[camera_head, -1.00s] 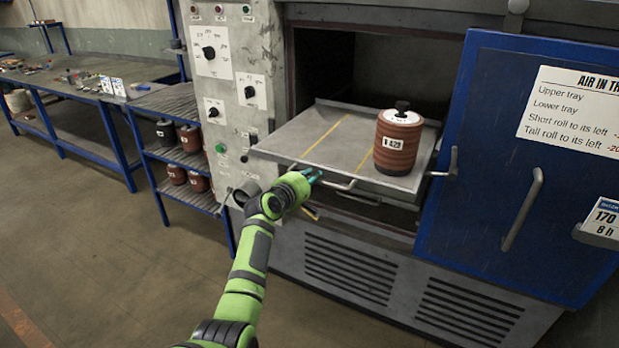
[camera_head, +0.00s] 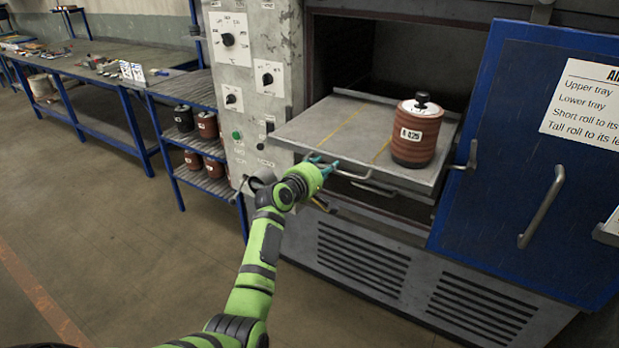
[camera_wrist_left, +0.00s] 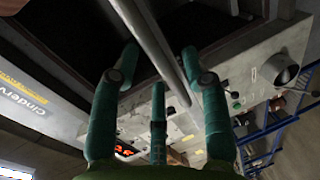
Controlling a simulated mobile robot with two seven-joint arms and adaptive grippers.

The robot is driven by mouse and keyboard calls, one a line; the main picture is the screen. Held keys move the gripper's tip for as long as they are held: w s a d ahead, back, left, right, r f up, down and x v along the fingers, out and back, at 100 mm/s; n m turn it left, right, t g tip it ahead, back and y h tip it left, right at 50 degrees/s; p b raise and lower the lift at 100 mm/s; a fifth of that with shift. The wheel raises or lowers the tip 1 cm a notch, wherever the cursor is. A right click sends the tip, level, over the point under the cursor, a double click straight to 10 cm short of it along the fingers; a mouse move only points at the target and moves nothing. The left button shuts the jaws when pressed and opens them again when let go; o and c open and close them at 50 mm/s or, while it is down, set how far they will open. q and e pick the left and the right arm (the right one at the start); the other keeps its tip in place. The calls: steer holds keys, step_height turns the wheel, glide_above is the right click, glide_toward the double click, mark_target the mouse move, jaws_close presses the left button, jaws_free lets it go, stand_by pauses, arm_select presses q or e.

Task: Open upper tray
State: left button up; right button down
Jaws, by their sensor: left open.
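The upper tray (camera_head: 330,125) is a grey metal plate with yellow lines, sticking out of the open oven. A brown ribbed roll (camera_head: 417,135) with a white top, black knob and label stands upright on its right part. The tray's bar handle (camera_head: 352,175) runs along its front edge. My left gripper (camera_head: 325,164) is at the left part of this handle, its teal fingers open. In the left wrist view, the grey handle bar (camera_wrist_left: 155,45) passes between the spread fingers (camera_wrist_left: 160,75); I cannot tell whether they touch it. My right gripper is out of view.
A second tray (camera_head: 385,190) lies just below the upper one. The blue door (camera_head: 510,150) stands open at the right. The control panel (camera_head: 250,95) is left of the opening. A shelf (camera_head: 195,165) with several rolls and a workbench (camera_head: 90,75) stand farther left. The floor in front is clear.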

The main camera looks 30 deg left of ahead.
arm_select(q)
steer(key=v, duration=1)
steer(key=shift+s, duration=0.1)
